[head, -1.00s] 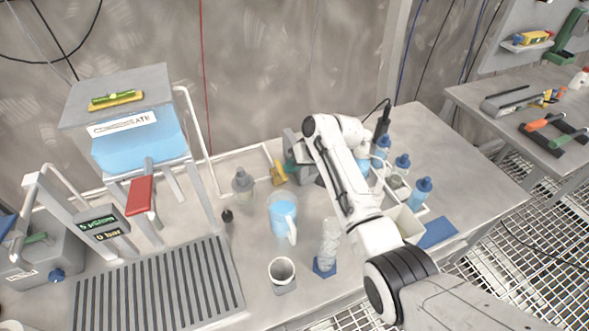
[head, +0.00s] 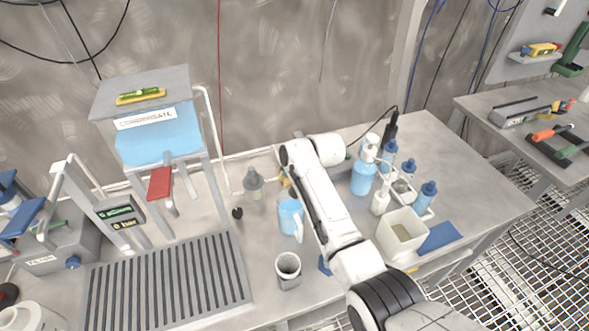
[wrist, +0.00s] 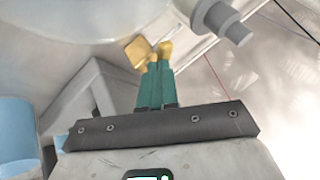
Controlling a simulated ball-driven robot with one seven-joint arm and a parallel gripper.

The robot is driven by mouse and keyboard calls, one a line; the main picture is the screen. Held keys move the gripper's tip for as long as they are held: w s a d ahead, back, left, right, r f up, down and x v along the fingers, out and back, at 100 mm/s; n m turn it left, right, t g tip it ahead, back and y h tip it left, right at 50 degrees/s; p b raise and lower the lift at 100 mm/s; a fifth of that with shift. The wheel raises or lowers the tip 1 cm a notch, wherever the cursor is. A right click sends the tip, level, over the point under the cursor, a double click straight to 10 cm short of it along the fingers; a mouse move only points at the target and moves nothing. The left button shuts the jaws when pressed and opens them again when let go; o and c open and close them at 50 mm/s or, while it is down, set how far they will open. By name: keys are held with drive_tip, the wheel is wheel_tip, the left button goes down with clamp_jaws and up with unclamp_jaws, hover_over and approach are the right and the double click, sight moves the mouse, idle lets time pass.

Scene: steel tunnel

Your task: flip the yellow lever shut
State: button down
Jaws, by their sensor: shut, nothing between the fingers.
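The yellow lever (head: 284,180) sits by the white pipe at the back of the bench, partly hidden by my arm in the head view. In the wrist view a yellow plate (wrist: 138,51), which looks like this lever, lies just left of my fingertips. My gripper (wrist: 160,53) has teal fingers with yellow tips, closed together with nothing between them. The tips are very close to the plate; I cannot tell whether they touch it. My gripper is hidden behind my arm in the head view.
A grey bottle (head: 254,184) and a jug of blue liquid (head: 290,216) stand left of my arm. A red lever (head: 160,183) is farther left. A pump bottle (head: 364,174) and a white bin (head: 402,235) stand right.

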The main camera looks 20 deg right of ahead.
drive_tip(key=shift+w+a+f+m+h+b, duration=0.15)
drive_tip(key=shift+a+m+h+b, duration=0.15)
drive_tip(key=shift+a+m, duration=0.25)
drive_tip(key=shift+w+a+f+m+h+b, duration=0.1)
drive_tip(key=shift+a+m+h+b, duration=0.1)
drive_tip(key=shift+a+m+h, duration=0.3)
drive_tip(key=shift+w+a+m+h+b, duration=0.65)
drive_tip(key=shift+m+b, duration=0.35)
drive_tip(key=shift+b, duration=0.5)
drive_tip(key=shift+w+a+m+h+b, duration=0.55)
drive_tip(key=shift+m+b, duration=0.4)
drive_tip(key=shift+b, duration=0.55)
drive_tip(key=shift+w+a+r, duration=0.1)
drive_tip(key=shift+w, duration=0.1)
drive_tip(key=shift+r, duration=0.15)
